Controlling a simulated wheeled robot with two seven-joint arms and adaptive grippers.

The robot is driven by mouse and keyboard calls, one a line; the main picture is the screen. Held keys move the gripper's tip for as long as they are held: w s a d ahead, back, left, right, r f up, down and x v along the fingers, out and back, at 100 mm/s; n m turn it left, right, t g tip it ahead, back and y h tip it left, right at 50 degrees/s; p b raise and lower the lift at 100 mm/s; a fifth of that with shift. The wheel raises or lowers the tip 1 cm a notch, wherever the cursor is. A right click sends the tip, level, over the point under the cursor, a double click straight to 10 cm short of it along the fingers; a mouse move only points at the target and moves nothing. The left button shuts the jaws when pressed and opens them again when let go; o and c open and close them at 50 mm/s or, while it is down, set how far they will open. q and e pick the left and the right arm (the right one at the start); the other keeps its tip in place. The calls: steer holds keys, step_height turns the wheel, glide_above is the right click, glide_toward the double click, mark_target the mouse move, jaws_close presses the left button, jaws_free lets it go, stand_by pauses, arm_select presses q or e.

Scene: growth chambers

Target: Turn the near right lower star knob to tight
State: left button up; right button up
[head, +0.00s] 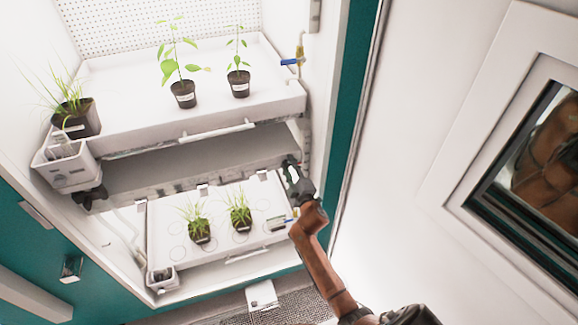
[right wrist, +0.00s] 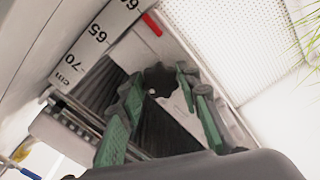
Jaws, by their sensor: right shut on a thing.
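The near right lower star knob (right wrist: 158,77) is black and lobed. In the head view my right gripper (head: 294,176) is at the right front corner of the upper shelf, and the knob there is mostly hidden by the gripper. The knob's tightness cannot be read from the pictures. My left gripper is not in view.
A cm scale (right wrist: 92,40) runs beside the knob. The upper tray (head: 130,125) holds potted plants; the lower tray (head: 170,215) holds two grass pots. Another black knob (head: 90,196) is at the shelf's left corner. A blue-handled valve (head: 291,62) is above my gripper. A white windowed door (head: 440,150) stands right.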

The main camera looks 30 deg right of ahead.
steer(key=shift+f, duration=0.1)
stand_by(0.3)
steer(key=o, duration=1.2)
steer(key=shift+c, duration=0.2)
steer(key=shift+s, duration=0.1)
steer(key=v, duration=1.2)
